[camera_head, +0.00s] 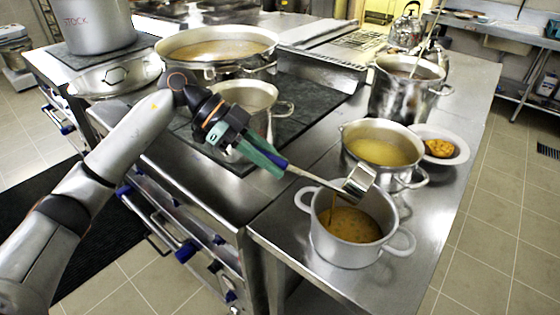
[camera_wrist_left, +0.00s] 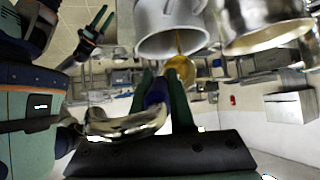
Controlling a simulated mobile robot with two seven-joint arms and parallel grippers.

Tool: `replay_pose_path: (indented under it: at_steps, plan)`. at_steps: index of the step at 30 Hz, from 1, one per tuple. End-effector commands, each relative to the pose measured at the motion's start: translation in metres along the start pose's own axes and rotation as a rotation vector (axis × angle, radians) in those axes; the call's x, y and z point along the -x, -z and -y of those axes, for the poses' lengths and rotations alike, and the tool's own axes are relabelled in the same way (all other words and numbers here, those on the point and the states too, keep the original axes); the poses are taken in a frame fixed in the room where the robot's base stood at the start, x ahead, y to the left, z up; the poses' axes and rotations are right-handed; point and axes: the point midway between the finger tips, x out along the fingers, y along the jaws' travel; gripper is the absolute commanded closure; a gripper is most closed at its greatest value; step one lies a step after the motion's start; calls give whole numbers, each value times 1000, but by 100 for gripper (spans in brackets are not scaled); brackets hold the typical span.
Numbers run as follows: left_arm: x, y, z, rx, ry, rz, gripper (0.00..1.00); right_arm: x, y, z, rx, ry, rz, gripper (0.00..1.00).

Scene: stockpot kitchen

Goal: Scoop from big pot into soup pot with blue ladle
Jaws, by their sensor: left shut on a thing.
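My left gripper (camera_head: 276,167) is shut on the blue handle of the ladle (camera_head: 358,183); the handle also shows in the left wrist view (camera_wrist_left: 156,92). The ladle's steel bowl is tilted above the light grey soup pot (camera_head: 345,252), and a thin brown stream falls from it. Brown soup (camera_head: 350,224) lies in that pot. A tall steel pot (camera_head: 400,103) with brown contents stands farther back, and a wide pot (camera_head: 215,50) sits on the stove; I cannot tell which is the big pot. My right gripper (camera_wrist_left: 101,20) shows small in the left wrist view, its fingers apart.
A steel pot of yellow soup (camera_head: 382,148) stands close behind the soup pot. A white plate with food (camera_head: 440,146) is at its right. A smaller pot (camera_head: 247,102) stands on the stove under my left arm. The counter's front left corner is clear.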

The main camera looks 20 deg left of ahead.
Motion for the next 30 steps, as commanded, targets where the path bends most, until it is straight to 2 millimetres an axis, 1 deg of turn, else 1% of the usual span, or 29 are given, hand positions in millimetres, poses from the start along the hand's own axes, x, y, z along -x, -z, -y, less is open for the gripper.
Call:
replay_pose_path:
  at_steps: [1,8,13,16,24,30]
  plan:
    - [-2,-9,1,11,0,-31,100,-4,-5,0,0,0,0,50]
    - [-10,-30,1,44,-14,-190,100,-17,-18,-1,0,1,2,50]
    - [-15,-46,1,70,-25,-308,100,-25,-28,2,0,10,16,50]
    - [-17,-56,1,84,-28,-377,100,-29,-27,6,0,20,11,50]
    - [-32,-75,0,121,-45,-553,100,-42,-21,17,6,46,-5,50]
    - [-37,-82,-1,135,-52,-636,100,-46,-23,21,11,58,-2,50]
